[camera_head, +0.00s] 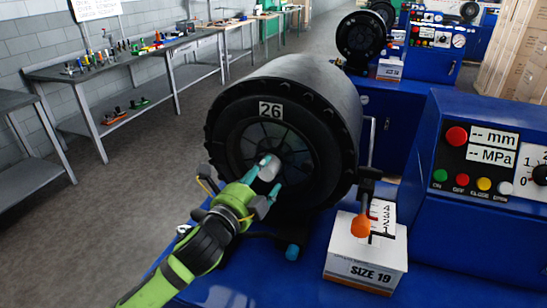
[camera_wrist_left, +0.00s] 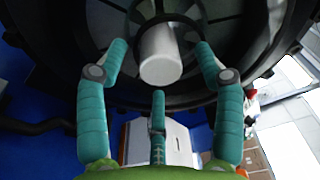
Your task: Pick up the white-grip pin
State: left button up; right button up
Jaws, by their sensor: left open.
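The white-grip pin shows as a pale cylinder (camera_head: 269,168) at the dark round face of the crimper head marked 26 (camera_head: 289,72). In the left wrist view the white grip (camera_wrist_left: 160,53) points toward the camera, with its far end lost in the dark opening. My left gripper (camera_head: 268,184) is open in front of the crimper face. In the left wrist view its teal fingers (camera_wrist_left: 161,72) are spread on either side of the grip and below it, with gaps visible. My right gripper is not in view.
A SIZE 19 box (camera_head: 365,267) stands on the blue base at the right, with an orange grip (camera_head: 361,226) above it. A blue control panel (camera_head: 485,165) is further right. A tool bench (camera_head: 140,58) stands by the wall; the floor between is clear.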

pick_arm(q)
jog(key=shift+c, duration=0.4)
grip_shut()
jog(key=shift+r, duration=0.2)
